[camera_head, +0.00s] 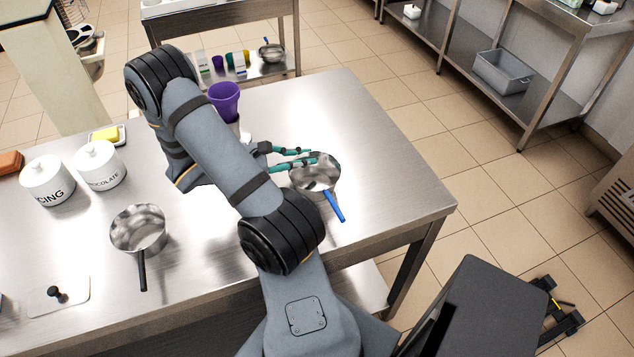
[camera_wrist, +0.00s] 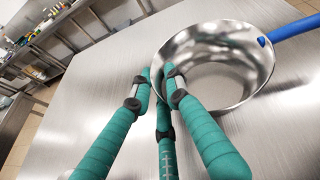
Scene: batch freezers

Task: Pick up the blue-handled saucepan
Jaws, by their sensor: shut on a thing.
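The blue-handled saucepan (camera_head: 316,185) is a shiny steel pan near the right end of the steel table (camera_head: 395,185). Its blue handle points toward the front right in the head view and to the upper right in the wrist view. My gripper (camera_head: 309,157) has green-wrapped fingers and is shut on the pan's rim, on the side away from the handle. In the wrist view, the saucepan (camera_wrist: 220,60) shows its open bowl, with my fingertips (camera_wrist: 164,80) at its left wall. I cannot tell if its base touches the table.
A second saucepan (camera_head: 139,232) with a black handle stands at the left front. Two white canisters (camera_head: 98,167), a yellow-topped dish (camera_head: 106,135) and a purple cup (camera_head: 225,100) stand farther back. The table's right end is clear.

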